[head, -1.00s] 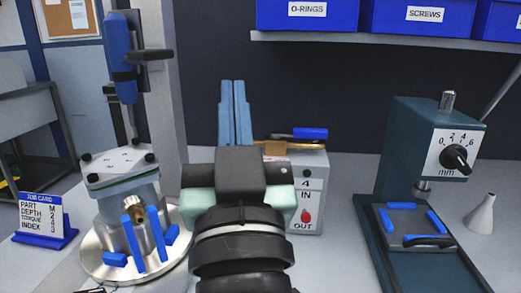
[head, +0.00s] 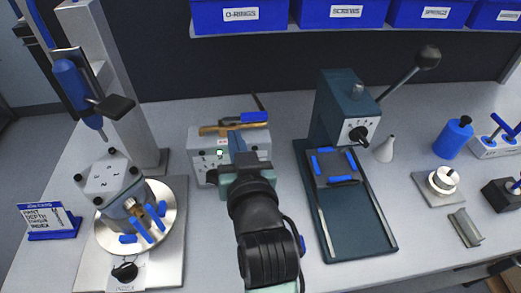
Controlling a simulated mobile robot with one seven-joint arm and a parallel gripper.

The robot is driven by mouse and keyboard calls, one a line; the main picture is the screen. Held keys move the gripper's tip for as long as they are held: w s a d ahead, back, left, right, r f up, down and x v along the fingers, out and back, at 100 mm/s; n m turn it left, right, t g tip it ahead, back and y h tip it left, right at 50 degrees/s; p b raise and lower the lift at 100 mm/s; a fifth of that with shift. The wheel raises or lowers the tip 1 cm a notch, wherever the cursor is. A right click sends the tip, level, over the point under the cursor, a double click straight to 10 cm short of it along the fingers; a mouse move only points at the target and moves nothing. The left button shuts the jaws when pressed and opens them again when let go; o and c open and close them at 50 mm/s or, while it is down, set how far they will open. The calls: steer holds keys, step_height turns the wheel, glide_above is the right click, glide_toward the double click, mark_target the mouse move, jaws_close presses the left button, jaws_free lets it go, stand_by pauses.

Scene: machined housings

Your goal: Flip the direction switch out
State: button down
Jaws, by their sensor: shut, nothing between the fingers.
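The grey control box (head: 201,170) stands at the back of the bench, left of centre in the head view. A small green light (head: 220,153) shows on its front. The direction switch and its IN and OUT labels cannot be made out now; my arm covers the right part of the box front. Whether the fingertips touch the box or the switch cannot be told.
A blue-handled brass lever (head: 222,127) lies on top of the box. Left is a round fixture with a housing (head: 112,179) under a blue driver (head: 76,90). Right is a dark green press (head: 342,110) with a long base. Blue bins (head: 345,12) hang above. Bench between box and press is clear.

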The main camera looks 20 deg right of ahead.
steer(key=s+d+f+g+p, duration=0.1)
steer(key=s+d+g+p, duration=0.1)
steer(key=p, duration=0.4)
steer(key=s+d+f+m+g+p, duration=0.1)
steer(key=s+d+f+g+p, duration=0.1)
steer(key=s+p, duration=0.3)
steer(key=shift+s+f+g+p, duration=0.15)
steer(key=shift+f+g+p, duration=0.15)
steer(key=shift+p, duration=0.1)
steer(key=p+x, duration=0.1)
steer(key=x, duration=0.9)
steer(key=shift+a+r, duration=0.1)
steer(key=shift+s+a+f+p, duration=0.15)
steer(key=shift+f, duration=0.5)
steer(key=shift+s+a+f+p, duration=0.1)
steer(key=shift+a+f, duration=0.05)
steer(key=shift+f, duration=0.5)
steer(key=shift+s+a+f+p, duration=0.15)
steer(key=shift+a+f, duration=0.05)
steer(key=shift+f, duration=0.45)
steer(key=shift+f+b, duration=0.2)
steer(key=shift+b, duration=0.3)
